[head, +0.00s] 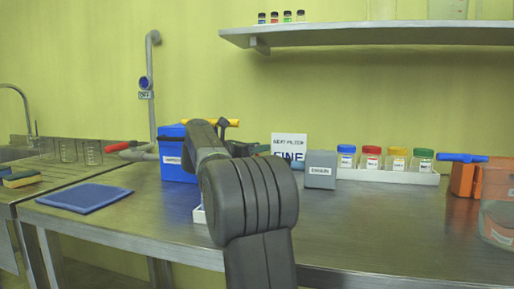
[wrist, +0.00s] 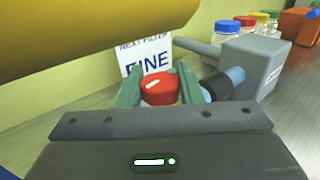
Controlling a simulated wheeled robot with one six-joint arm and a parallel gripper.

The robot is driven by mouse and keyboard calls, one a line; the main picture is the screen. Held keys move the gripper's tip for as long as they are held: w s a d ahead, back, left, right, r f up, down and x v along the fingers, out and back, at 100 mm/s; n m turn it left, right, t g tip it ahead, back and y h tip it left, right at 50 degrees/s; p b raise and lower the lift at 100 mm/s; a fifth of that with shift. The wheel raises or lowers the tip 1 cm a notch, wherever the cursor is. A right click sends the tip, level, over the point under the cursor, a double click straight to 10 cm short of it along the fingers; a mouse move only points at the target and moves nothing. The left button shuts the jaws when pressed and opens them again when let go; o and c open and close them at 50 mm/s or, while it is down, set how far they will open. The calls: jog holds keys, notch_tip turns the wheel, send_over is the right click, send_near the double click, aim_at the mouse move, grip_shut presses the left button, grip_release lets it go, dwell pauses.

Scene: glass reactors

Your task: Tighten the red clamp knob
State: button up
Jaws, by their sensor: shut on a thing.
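The red clamp knob (wrist: 156,90) shows in the wrist view, round with a white mark on its top. My gripper (wrist: 160,76) has its two green fingers on either side of the knob and is shut on it. A black and blue fitting (wrist: 222,84) lies just right of the fingers and leads to a grey box (wrist: 252,62). In the head view my arm hides the knob and most of the gripper.
A yellow bar (wrist: 90,35) crosses close above the gripper. A sign reading "NEXT FILTER FINE" (head: 289,146) stands behind. The grey box (head: 320,170) and a white rack (head: 390,177) of colour-capped jars are to the right. A blue box (head: 174,155) stands left. The front bench is clear.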

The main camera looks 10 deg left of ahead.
jog(key=shift+f, duration=0.1)
jog(key=o, duration=1)
jog(key=shift+d+f+n+t+y+b, duration=0.1)
jog(key=shift+n+t+y+b, duration=0.55)
jog(key=shift+y+b, duration=0.25)
jog(key=n+t+y+b, duration=0.1)
jog(key=n+y, duration=0.1)
jog(key=shift+y+b, duration=0.35)
jog(key=shift+y, duration=0.05)
jog(key=n+y, duration=0.2)
jog(key=n+t+y, duration=0.1)
jog(key=y, duration=0.2)
jog(key=shift+r+n+y, duration=0.2)
jog(key=shift+n+y, duration=0.1)
jog(key=shift+n, duration=0.05)
jog(key=n+y+p, duration=0.1)
jog(key=p, duration=0.1)
jog(key=y+p, duration=0.1)
jog(key=shift+r+n+y+p, duration=0.25)
jog(key=shift+n+y+p, duration=0.1)
jog(key=shift+n+y, duration=0.05)
jog(key=shift+w+n+y+p, duration=0.1)
jog(key=shift+n+y+p, duration=0.4)
jog(key=shift+p, duration=0.5)
